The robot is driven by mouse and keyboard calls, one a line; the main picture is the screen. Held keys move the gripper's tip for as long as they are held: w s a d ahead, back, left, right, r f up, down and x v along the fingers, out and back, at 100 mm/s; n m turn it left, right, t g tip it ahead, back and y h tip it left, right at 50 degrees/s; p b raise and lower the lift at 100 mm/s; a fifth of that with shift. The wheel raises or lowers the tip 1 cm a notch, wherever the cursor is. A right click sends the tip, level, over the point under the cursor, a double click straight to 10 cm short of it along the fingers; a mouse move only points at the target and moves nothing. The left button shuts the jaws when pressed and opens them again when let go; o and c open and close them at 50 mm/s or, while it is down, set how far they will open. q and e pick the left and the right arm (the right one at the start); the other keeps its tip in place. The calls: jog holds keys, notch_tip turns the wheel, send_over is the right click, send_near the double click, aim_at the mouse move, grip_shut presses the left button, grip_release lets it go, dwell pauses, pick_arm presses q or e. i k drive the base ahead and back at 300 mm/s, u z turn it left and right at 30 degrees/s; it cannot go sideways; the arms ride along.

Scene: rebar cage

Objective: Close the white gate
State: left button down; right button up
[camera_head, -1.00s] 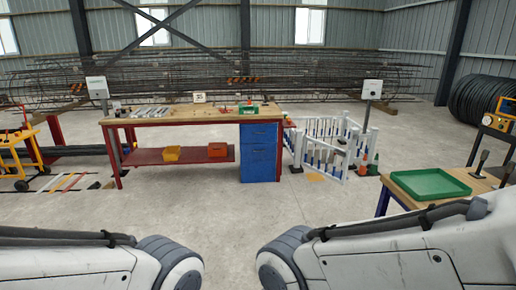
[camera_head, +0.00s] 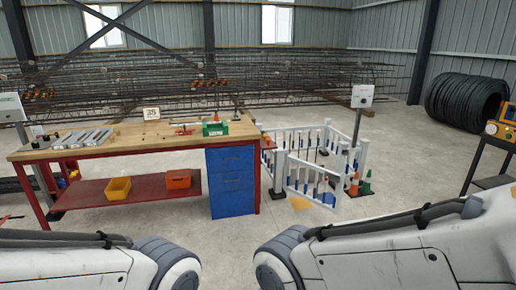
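The white gate (camera_head: 311,183) is part of a small white picket enclosure (camera_head: 325,148) on the floor, right of the workbench. A front panel with white pickets and blue lower parts stands at an angle towards me. I cannot tell for sure whether a gap is left beside its post. An orange cone (camera_head: 354,184) and a green cone (camera_head: 366,183) stand at the enclosure's right corner. My two arms show only as white links at the bottom of the view, well short of the gate. Neither gripper is in view.
A wooden-topped workbench (camera_head: 120,137) with a blue drawer cabinet (camera_head: 231,180) stands left of the gate. A grey box on a post (camera_head: 362,97) rises behind the enclosure. A dark cart (camera_head: 490,150) stands at right. The concrete floor (camera_head: 420,165) between is clear.

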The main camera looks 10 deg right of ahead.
aim_at(334, 210)
jog(key=z, duration=0.3)
jog(key=i, duration=2.05)
jog(key=z, duration=0.8)
jog(key=i, duration=1.75)
jog(key=z, duration=0.4)
